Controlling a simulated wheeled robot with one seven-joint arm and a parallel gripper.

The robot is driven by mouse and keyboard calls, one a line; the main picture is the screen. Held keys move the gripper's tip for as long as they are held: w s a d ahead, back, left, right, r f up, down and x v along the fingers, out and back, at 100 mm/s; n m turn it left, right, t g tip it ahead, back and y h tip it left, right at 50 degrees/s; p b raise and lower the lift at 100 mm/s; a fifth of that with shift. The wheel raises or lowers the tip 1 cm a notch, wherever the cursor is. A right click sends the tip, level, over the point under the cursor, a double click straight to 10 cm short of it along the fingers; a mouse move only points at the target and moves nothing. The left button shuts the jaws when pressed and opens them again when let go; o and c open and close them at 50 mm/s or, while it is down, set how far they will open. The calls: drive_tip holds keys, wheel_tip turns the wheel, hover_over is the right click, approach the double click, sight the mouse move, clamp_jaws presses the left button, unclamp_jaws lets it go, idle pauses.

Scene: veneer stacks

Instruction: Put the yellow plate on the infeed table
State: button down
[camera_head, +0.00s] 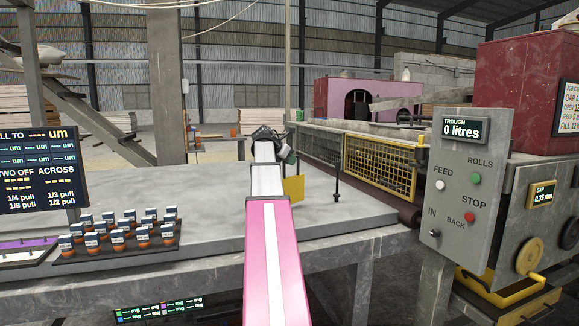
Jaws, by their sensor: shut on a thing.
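The yellow plate (294,188) is upright beside the far part of my arm, at the middle of the view. My gripper (288,158) is just above it and shut on it; the fingers are small and partly hidden by my arm. The plate's left part is hidden behind my arm. The plate is over the wide grey table (205,195), which runs toward the machine's rollers and looks like the infeed table. I cannot tell whether the plate's lower edge touches the tabletop.
A dark tray of several labelled pots (118,236) stands at the table's front left, below a display board (40,165). A thin black post (336,178) rises right of the plate. A control panel (462,190) and yellow mesh guard (380,165) stand right. The table's left middle is clear.

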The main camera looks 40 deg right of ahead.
drive_tip(key=shift+f, duration=1.15)
drive_tip(key=c, duration=1.1)
unclamp_jaws()
drive_tip(key=shift+a+r, duration=0.2)
drive_tip(key=shift+r, duration=0.1)
drive_tip(key=v, duration=1.1)
drive_tip(key=shift+a+r, duration=0.15)
drive_tip(key=shift+r, duration=0.1)
